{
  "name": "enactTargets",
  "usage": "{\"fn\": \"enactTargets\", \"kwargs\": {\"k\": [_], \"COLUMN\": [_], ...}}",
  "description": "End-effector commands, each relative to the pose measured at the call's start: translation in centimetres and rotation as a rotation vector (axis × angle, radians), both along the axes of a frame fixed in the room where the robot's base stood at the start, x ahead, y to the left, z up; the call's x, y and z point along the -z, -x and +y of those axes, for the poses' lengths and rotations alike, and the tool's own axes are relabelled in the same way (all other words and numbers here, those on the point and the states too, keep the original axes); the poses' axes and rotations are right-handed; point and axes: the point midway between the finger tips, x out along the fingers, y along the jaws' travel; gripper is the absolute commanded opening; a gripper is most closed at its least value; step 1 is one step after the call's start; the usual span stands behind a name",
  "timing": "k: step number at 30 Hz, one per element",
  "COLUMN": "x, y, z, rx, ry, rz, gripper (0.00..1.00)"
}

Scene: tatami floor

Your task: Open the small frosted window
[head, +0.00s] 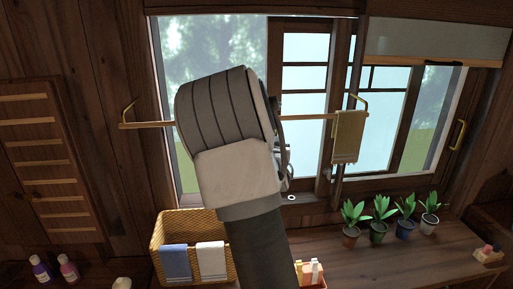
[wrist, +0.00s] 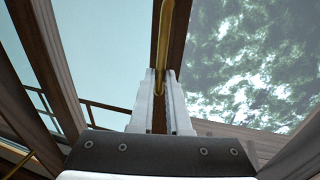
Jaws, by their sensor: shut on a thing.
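The frosted window (head: 305,110) is a dark wooden sash with pale panes and thin bars. In the head view it stands behind and right of my arm, with a tree view through the glass or gap to its left. In the wrist view its pale pane (wrist: 45,55) is left of a dark upright stile. A brass handle (wrist: 165,35) runs along this stile. My gripper (wrist: 159,78) is shut on the handle, whose lower end lies between the fingers. In the head view my arm hides most of the gripper and the handle.
A brass rail (head: 310,117) with a tan towel (head: 348,138) crosses in front of the window. Below are a wicker basket (head: 180,222) with cloths and several potted plants (head: 380,215) on the wooden counter (head: 370,262). A blind (head: 435,42) hangs upper right.

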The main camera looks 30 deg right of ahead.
Motion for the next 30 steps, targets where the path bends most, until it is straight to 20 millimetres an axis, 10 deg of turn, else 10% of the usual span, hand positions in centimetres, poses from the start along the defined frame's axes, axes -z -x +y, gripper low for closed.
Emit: {"fn": "enactTargets", "kwargs": {"k": [12, 24, 25, 30], "x": [0.2, 0.0, 0.0, 0.0], "y": [3.1, 3.2, 3.2, 3.2], "z": [-6.3, -6.5, -6.5, -6.6], "rx": [-0.004, -0.01, -0.01, -0.009], "ry": [0.001, 0.001, 0.001, 0.001], "rz": [0.0, 0.002, 0.002, 0.002], "gripper": [0.0, 0.0, 0.2, 0.45]}}
